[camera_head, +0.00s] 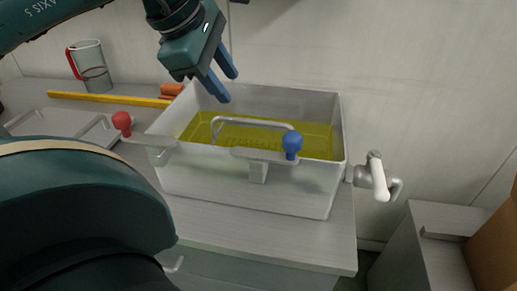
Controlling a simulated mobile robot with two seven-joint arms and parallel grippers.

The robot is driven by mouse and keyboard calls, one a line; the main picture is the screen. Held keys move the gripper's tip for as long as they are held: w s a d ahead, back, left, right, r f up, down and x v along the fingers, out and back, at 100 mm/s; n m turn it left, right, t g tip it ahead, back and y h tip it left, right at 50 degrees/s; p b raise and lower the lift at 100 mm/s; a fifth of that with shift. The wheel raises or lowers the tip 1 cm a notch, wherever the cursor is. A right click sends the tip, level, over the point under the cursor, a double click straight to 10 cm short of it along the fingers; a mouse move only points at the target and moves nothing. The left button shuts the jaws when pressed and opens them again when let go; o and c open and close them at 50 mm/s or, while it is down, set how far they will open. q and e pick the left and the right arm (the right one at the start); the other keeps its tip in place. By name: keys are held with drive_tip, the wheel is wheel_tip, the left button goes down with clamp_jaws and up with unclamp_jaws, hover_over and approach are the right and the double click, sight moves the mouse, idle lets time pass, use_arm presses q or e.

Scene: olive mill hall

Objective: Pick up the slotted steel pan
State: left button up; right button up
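My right gripper is not in view.
A red knob (122,120) and a blue knob (292,141) stand at the vat's front side. A white tap (377,177) projects on the right. A shallow steel tray (90,132), yellow bar (110,99) and red-handled jug (91,66) lie left.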

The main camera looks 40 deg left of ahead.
sight(252, 120)
use_arm(q)
drive_tip(key=x, duration=0.8)
drive_tip(key=shift+a+f+p, duration=0.1)
drive_tip(key=shift+f+p, duration=0.1)
drive_tip(key=shift+p, duration=0.1)
drive_tip(key=shift+w+f, duration=0.3)
drive_tip(key=shift+f, duration=0.2)
drive_tip(key=shift+w+f+p, duration=0.3)
drive_tip(key=shift+f+p, duration=0.05)
drive_tip(key=shift+p, duration=0.75)
drive_tip(key=shift+w+f+p, duration=0.1)
drive_tip(key=shift+w+p, duration=0.05)
drive_tip(key=shift+p, duration=0.6)
drive_tip(key=shift+w+f+p, duration=0.3)
drive_tip(key=shift+f+p, duration=0.25)
drive_tip(key=shift+p, duration=0.7)
drive_tip(key=shift+w+f+b, duration=0.2)
drive_tip(key=shift+f+b, duration=0.1)
drive_tip(key=shift+f, duration=0.3)
drive_tip(key=shift+x, duration=0.75)
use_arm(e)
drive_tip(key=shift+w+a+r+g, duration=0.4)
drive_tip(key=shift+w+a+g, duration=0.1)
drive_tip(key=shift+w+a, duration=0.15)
use_arm(q)
drive_tip(key=shift+c, duration=0.5)
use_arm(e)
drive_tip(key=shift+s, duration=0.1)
use_arm(q)
clamp_jaws()
